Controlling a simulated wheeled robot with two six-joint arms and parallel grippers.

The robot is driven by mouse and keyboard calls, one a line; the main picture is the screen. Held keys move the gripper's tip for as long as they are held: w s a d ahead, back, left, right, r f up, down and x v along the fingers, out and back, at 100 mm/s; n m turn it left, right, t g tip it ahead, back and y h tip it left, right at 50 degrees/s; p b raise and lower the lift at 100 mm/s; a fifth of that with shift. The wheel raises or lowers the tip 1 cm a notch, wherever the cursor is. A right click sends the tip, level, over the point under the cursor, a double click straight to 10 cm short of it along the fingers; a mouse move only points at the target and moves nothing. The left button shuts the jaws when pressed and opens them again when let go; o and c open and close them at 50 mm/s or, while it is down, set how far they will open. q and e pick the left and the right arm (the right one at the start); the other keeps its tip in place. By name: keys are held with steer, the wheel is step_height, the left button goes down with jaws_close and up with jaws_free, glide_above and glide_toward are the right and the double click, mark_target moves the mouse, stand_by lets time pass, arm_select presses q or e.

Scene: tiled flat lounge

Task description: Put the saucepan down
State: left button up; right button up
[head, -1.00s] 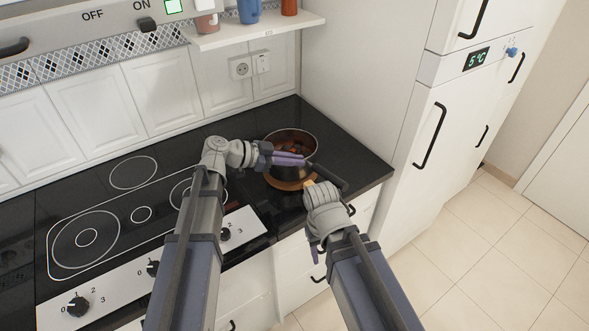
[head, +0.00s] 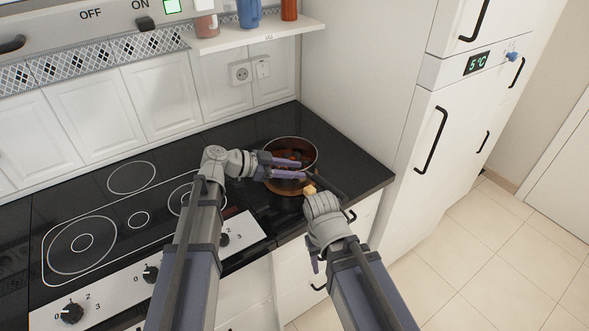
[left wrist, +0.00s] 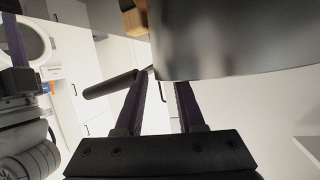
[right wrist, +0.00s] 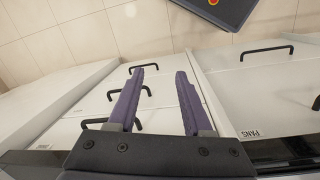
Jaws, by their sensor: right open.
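The saucepan (head: 308,149), dark-rimmed with reddish pieces inside, is at the counter's right end, beside the hob. Its dark handle (head: 330,183) points to the lower right; the handle also shows in the left wrist view (left wrist: 108,86). In the left wrist view the grey pan wall (left wrist: 235,40) fills the top, just beyond the fingertips. I cannot tell whether a finger touches it. My right gripper (right wrist: 160,70) is open and empty, pointing down in front of the drawers; its fingers are mostly hidden in the head view.
A small tan block-like piece (head: 310,190) shows by the pan's near side. The black hob (head: 120,215) lies left, with knobs along its front. A tall white fridge (head: 400,130) stands right of the counter. A shelf (head: 255,36) with cups hangs above.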

arm_select(q)
steer(key=p+v, duration=0.4)
steer(key=v, duration=0.7)
steer(key=shift+a+r, duration=0.15)
steer(key=shift+a, duration=0.15)
